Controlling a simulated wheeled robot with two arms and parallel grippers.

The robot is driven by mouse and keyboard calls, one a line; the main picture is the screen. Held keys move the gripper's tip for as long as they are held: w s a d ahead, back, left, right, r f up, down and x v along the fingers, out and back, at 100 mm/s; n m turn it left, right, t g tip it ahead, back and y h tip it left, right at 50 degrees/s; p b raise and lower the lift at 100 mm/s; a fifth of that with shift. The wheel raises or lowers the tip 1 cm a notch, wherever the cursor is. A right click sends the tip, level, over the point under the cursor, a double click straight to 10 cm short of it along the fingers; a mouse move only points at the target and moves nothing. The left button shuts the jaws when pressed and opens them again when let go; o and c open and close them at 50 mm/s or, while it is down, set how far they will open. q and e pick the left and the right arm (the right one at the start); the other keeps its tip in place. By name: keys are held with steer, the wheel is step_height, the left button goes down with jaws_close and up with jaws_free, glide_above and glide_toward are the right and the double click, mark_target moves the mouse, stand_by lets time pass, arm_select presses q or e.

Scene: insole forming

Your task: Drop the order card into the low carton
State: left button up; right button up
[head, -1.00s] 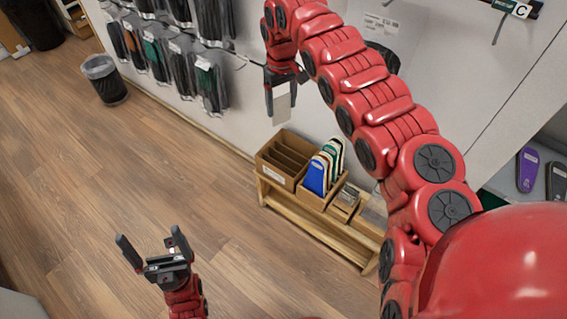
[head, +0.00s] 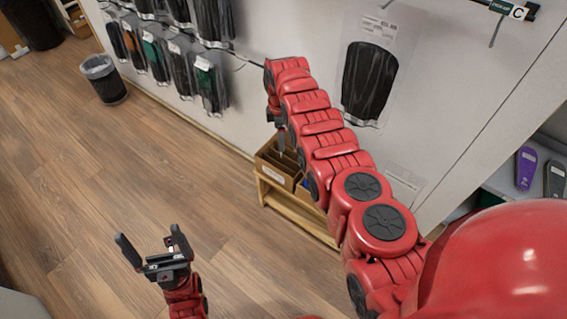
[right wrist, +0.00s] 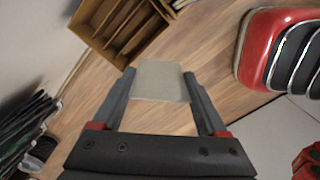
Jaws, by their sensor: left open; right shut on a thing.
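My right gripper (head: 277,122) is shut on the order card (right wrist: 162,82), a plain grey-beige card. In the right wrist view the card is between the two fingertips, with bare floor behind it. An open brown carton with dividers (head: 273,178) stands on the wooden bench in the head view, just below my right gripper. It also shows at the top of the right wrist view (right wrist: 95,22), beyond the card. My right arm hides part of it in the head view. My left gripper (head: 148,247) is open and empty, low over the floor.
The wooden bench (head: 300,215) stands against the white wall; my right arm covers most of what is on it. Packaged goods hang on the wall at left (head: 207,80). A waste bin (head: 104,80) stands at upper left. The wooden floor between is clear.

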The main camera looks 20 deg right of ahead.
steer(key=shift+s+f+n, duration=0.1)
steer(key=shift+f+n, duration=0.3)
steer(key=shift+f, duration=0.05)
steer(key=shift+s+f, duration=0.15)
steer(key=shift+f, duration=0.1)
steer(key=f+n, duration=0.1)
steer(key=s+f+n, duration=0.1)
steer(key=f+n, duration=0.1)
steer(key=d+f+n, duration=0.1)
steer(key=f, duration=0.1)
steer(key=shift+s+f, duration=0.15)
steer(key=shift+s, duration=0.05)
stand_by(0.4)
steer(key=shift+f+n, duration=0.15)
steer(key=shift+n, duration=0.15)
steer(key=shift+s+d+f, duration=0.15)
steer(key=shift+f, duration=0.1)
steer(key=shift+n, duration=0.3)
